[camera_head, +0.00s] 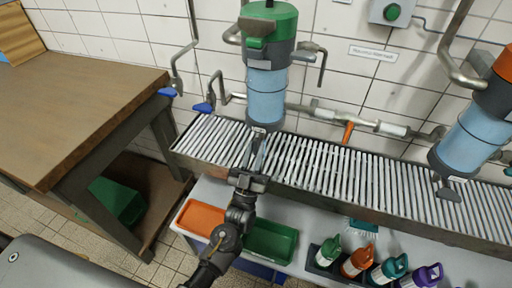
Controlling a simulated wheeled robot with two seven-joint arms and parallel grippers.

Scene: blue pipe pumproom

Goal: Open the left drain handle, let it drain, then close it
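The left filter housing (267,95) has a green cap and a blue clear body, and it hangs upright on the tiled wall. Its drain handle at the bottom is largely hidden by my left gripper (259,142). That gripper reaches up from below over the slatted grate, with its fingertips right under the housing's dark base. Whether the fingers touch or hold the handle is too small to tell. The right filter housing (474,138) has an orange cap, and its dark drain handle (448,193) hangs below it. My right gripper is not in view.
The metal grate (350,185) runs along under both housings. Two blue-handled taps (204,107) and an orange valve handle (348,132) are on nearby pipes. Below are an orange tray (203,218), a green tray (271,242) and several bottles (358,262). A wooden table (75,110) stands left.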

